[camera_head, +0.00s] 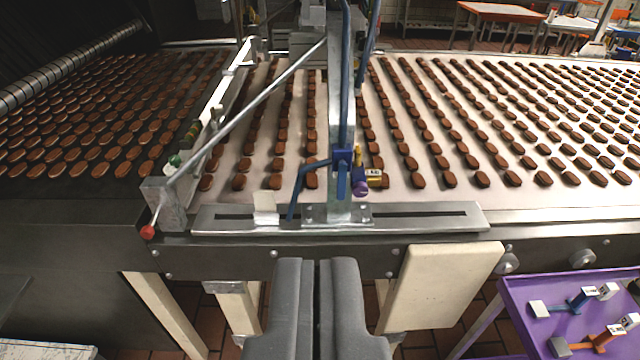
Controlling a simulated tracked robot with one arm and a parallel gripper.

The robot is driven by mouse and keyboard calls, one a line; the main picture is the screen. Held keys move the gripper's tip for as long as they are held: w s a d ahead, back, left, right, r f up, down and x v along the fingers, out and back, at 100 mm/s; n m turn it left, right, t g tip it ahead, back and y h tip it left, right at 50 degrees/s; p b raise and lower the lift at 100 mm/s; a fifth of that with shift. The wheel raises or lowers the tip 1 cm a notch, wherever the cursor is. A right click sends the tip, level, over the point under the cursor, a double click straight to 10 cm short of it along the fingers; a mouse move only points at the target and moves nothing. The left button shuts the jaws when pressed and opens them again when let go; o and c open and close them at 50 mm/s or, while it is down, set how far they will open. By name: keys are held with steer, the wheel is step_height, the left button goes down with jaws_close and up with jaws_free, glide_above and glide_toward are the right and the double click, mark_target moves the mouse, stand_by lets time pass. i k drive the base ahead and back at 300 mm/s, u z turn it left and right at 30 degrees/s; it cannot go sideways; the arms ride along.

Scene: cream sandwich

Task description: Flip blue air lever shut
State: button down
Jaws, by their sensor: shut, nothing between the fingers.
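A blue air lever (295,190) sticks out to the left from a blue valve body (343,160) on the upright metal post, then bends down toward the slotted metal rail. A blue air pipe runs up the post from the valve. My gripper (317,265) is at the bottom centre, in front of and below the rail in the picture. Its two grey fingers are together with only a thin dark gap and hold nothing. The fingers are apart from the lever.
Rows of brown biscuits cover the conveyor (400,195) behind the post. A diagonal rod with a red ball end (148,232) spans the left side. A cream panel (442,285) hangs right of my gripper. A purple tray (520,320) with tools stands at lower right.

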mark_target(342, 165)
steer(key=z, duration=0.05)
steer(key=i, duration=1)
steer(key=u, duration=0.1)
